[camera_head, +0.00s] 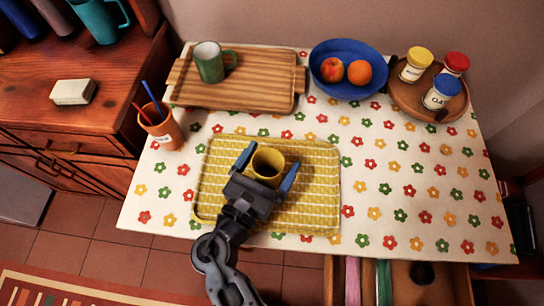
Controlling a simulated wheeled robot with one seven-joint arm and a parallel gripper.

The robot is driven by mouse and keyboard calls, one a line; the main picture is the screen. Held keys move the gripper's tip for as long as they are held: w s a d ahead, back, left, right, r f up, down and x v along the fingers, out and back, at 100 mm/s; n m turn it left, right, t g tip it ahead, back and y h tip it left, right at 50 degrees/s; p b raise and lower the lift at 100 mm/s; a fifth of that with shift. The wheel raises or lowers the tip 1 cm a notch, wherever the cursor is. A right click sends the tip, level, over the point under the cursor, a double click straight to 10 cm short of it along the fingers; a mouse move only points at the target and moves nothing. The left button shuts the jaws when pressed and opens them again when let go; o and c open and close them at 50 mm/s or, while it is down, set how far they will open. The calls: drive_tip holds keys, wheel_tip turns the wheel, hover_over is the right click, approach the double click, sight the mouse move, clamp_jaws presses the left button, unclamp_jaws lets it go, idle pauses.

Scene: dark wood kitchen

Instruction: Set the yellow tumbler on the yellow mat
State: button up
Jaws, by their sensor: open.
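The yellow tumbler (267,165) stands upright on the yellow mat (220,180), near the mat's middle. The mat has a pale woven pattern and lies on the table. My gripper (267,168) reaches in from the lower left, with its blue-tipped fingers apart, one on each side of the tumbler. The fingers look spread wider than the tumbler; whether either one touches it is hard to tell. The tumbler's lower part is partly hidden by my gripper.
A wooden board (265,82) with a green mug (209,63) lies behind the mat. An orange pen cup (162,128) stands left. A blue fruit bowl (348,51) and a round tray of jars (405,97) stand back right. The table's right side is clear.

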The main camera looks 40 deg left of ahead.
drive_tip(key=s, duration=0.3)
drive_tip(key=s+d, duration=0.1)
drive_tip(key=s, duration=0.3)
drive_tip(key=s+b, duration=0.1)
drive_tip(key=s, duration=0.3)
drive_tip(key=shift+d, duration=0.4)
drive_tip(key=shift+d+f, duration=0.1)
